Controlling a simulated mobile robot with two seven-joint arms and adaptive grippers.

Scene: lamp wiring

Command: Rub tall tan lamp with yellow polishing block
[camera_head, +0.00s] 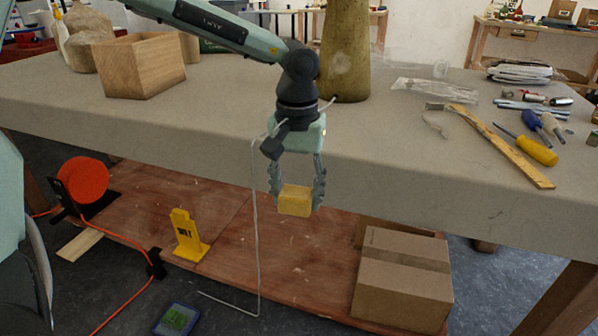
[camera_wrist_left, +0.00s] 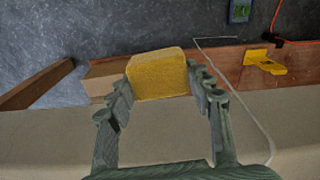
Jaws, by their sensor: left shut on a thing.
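My left gripper (camera_head: 297,192) hangs in front of the grey table's front edge, fingers pointing down. It is shut on the yellow polishing block (camera_head: 295,201), which sits between the fingertips. The block (camera_wrist_left: 157,74) and the left gripper's fingers (camera_wrist_left: 160,95) also fill the middle of the left wrist view. The tall tan lamp (camera_head: 346,60) stands upright on the table behind my left arm, its top cut off by the picture edge. The block is apart from the lamp, lower and nearer. My right gripper is not in view.
A wooden box (camera_head: 140,68) stands at left. A hammer (camera_head: 500,145), screwdrivers (camera_head: 537,150) and a clear bag (camera_head: 432,88) lie at right. Below are a cardboard box (camera_head: 405,280) and an orange cable reel (camera_head: 83,179).

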